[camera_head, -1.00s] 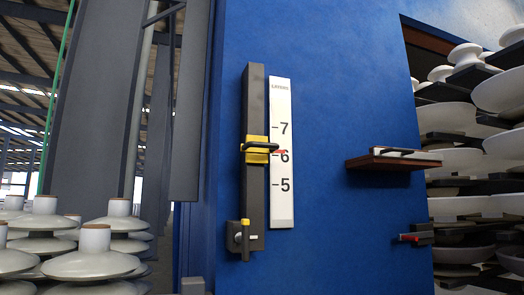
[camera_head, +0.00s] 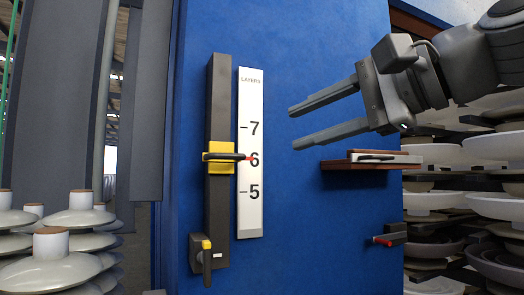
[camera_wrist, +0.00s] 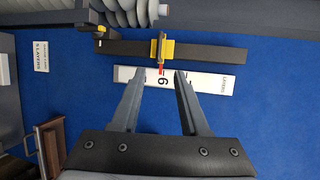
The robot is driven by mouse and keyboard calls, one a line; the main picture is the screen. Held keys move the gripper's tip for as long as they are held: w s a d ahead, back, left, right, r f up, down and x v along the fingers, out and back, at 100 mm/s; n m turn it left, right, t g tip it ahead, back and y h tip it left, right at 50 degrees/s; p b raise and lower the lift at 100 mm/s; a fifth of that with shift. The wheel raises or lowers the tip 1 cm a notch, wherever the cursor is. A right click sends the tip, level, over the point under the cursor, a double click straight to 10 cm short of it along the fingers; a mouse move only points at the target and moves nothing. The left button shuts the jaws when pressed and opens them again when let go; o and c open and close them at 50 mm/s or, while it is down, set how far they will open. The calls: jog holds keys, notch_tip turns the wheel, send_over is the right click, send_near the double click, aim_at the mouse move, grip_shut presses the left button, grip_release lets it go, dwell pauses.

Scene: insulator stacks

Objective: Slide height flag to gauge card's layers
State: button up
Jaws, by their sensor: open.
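The height flag (camera_head: 219,153) is a yellow slider with a dark handle and red pointer on a black upright rail (camera_head: 217,105). Its pointer is at 6 on the white layers scale (camera_head: 250,215), marked 5, 6 and 7. The flag also shows in the wrist view (camera_wrist: 168,49). A small white card (camera_wrist: 41,57) on the blue wall in the wrist view seems to read "5 LAYERS", sideways and small. A yellow-tipped lever (camera_head: 207,250) sits at the rail's foot. My gripper (camera_head: 292,127) is open and empty, right of the scale and apart from the flag.
A wooden shelf (camera_head: 338,165) with a pale, black-handled object (camera_head: 385,158) stands out from the blue wall (camera_head: 310,230) below my gripper. A red-tipped latch (camera_head: 386,240) is lower right. Insulator stacks (camera_head: 55,270) stand at left and right. The wall between scale and shelf is clear.

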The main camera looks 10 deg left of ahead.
aim_at(230, 155)
jog(key=p+x, duration=0.2)
jog(key=x, duration=1.5)
jog(key=shift+d+f, duration=0.1)
jog(key=shift+f, duration=0.1)
grip_shut()
dwell(0.6)
